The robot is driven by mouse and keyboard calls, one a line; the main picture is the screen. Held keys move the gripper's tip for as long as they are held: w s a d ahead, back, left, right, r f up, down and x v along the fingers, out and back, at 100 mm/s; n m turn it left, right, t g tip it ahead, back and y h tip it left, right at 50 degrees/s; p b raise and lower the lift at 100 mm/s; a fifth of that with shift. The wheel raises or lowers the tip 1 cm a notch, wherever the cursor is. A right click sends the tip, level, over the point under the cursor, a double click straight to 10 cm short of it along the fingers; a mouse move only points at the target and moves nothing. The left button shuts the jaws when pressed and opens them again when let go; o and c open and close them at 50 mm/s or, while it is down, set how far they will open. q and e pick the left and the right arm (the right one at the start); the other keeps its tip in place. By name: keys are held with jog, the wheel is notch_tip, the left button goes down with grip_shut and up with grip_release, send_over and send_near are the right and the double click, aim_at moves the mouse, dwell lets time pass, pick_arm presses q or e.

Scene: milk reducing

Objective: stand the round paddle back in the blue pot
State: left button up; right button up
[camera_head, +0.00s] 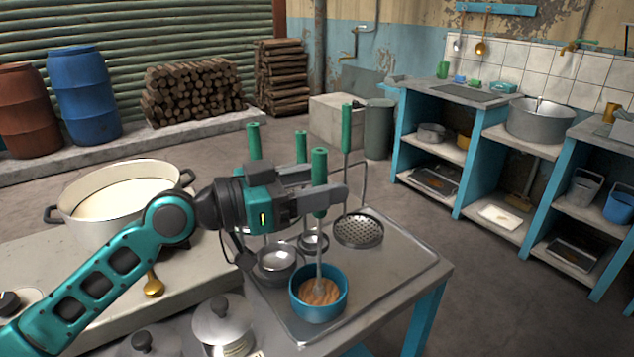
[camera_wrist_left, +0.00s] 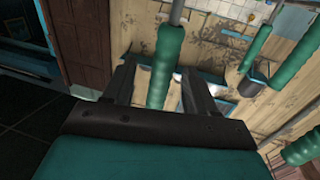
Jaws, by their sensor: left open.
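The blue pot (camera_head: 329,311) stands on the metal tray near the front of the table. A tool with a thick green handle (camera_head: 319,165) stands upright, its thin shaft going down into the pot. A brown, wood-like round surface (camera_head: 318,290) shows inside the pot; I cannot tell whether it is the paddle's head. My left gripper (camera_head: 335,196) is open at the lower part of this handle. In the left wrist view the green handle (camera_wrist_left: 163,65) is between the two spread fingers (camera_wrist_left: 158,88). My right gripper is not in view.
Other green-handled tools stand close behind: a perforated skimmer (camera_head: 358,231) and ladles (camera_head: 277,260). A large cream pot (camera_head: 110,224) is at left, with a lidded pot (camera_head: 222,324) at front. The tray's right side (camera_head: 402,270) is clear.

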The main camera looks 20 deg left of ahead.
pick_arm(q)
jog(key=shift+f, duration=0.1)
jog(key=shift+s+a, duration=0.1)
jog(key=shift+a, duration=0.05)
jog(key=b+v, duration=0.5)
jog(key=v, duration=0.7)
jog(key=shift+s+a, duration=0.15)
jog(key=shift+a, duration=0.05)
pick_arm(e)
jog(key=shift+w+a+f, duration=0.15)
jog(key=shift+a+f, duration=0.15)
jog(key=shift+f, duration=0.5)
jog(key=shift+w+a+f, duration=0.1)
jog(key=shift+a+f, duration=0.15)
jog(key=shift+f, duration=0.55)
